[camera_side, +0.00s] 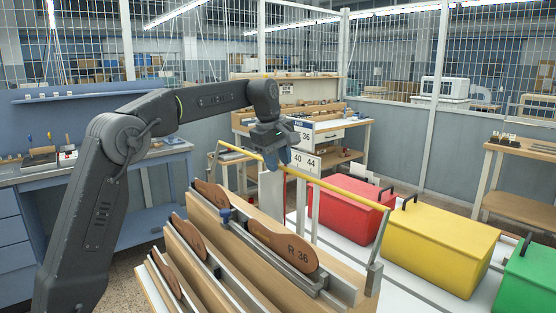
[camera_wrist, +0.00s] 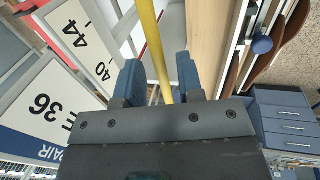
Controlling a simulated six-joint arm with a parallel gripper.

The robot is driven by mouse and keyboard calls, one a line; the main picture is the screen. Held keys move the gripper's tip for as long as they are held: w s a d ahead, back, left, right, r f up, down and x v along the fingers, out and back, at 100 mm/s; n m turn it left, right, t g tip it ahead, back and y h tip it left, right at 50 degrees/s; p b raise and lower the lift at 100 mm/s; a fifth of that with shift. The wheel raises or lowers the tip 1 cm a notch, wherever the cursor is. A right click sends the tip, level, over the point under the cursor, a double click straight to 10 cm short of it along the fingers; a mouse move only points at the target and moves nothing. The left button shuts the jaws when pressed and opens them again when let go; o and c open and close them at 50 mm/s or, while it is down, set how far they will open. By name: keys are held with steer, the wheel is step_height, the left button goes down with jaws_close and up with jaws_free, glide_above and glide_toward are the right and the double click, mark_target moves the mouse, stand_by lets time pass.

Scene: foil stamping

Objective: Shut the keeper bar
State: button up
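The keeper bar is a yellow rod (camera_side: 338,191) held on upright metal arms, running above the wooden rack (camera_side: 285,277) in the side view. My gripper (camera_side: 277,158) is at the bar's far part, pointing down over it. In the wrist view the bar (camera_wrist: 150,40) passes between the two blue fingers of my gripper (camera_wrist: 161,80), with a visible gap to the fingers, so they look open around it. Brown sole-shaped pieces stand in the rack, one marked R 36 (camera_side: 285,246). Any contact between fingers and bar is hidden in the side view.
Red (camera_side: 345,213), yellow (camera_side: 437,244) and green (camera_side: 530,280) lidded boxes stand right of the rack. Number signs (camera_side: 306,163) stand behind the bar. A blue bench (camera_side: 140,212) is at left. A blue knob (camera_side: 225,215) sticks up from the rack.

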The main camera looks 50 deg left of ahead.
jaws_close()
steer(key=shift+s, duration=0.2)
stand_by(0.3)
